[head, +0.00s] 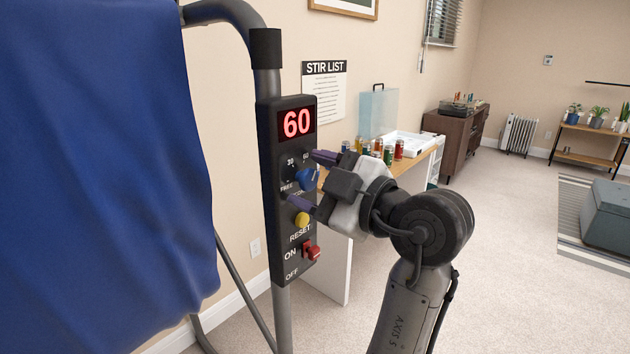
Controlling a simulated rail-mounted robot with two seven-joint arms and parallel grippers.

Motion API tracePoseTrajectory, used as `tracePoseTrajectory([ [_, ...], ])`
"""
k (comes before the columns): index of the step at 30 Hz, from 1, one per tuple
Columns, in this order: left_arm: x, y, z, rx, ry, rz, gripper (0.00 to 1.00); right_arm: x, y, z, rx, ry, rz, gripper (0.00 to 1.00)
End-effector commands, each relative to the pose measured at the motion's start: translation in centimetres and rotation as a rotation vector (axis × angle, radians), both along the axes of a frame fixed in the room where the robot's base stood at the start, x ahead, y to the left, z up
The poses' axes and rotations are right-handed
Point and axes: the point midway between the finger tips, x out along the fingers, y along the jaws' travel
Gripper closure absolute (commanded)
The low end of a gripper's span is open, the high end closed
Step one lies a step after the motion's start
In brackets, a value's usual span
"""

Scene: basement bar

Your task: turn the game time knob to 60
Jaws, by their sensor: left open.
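The black control box (283,235) is fixed on a grey metal post. Its red display (296,123) reads 60. The knob's pointer is too small and partly covered to read. My left gripper (308,177) is open, with one finger above the knob and one below it. I cannot tell whether the fingers touch it. My right gripper is not in view.
Below the knob are a yellow reset button (302,220) and a red ON/OFF switch (312,252). A blue cloth (95,160) hangs from the frame at left. The carpet at right is mostly clear.

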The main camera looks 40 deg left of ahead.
Motion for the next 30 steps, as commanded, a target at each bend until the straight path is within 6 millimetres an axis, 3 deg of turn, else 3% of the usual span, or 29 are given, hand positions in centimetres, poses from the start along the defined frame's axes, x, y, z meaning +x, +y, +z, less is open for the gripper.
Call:
tracePoseTrajectory([
  [8, 0.1, -1.4, 0.1, 0.000, 0.002, -0.003, 0.39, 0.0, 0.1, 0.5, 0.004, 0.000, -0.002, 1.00],
  [21, 0.4, -9.7, 0.2, 0.001, 0.003, -0.002, 0.39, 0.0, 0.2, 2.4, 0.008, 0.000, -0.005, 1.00],
  [30, 0.6, -13.1, 0.1, 0.001, 0.001, 0.000, 0.39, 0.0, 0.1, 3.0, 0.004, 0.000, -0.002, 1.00],
])
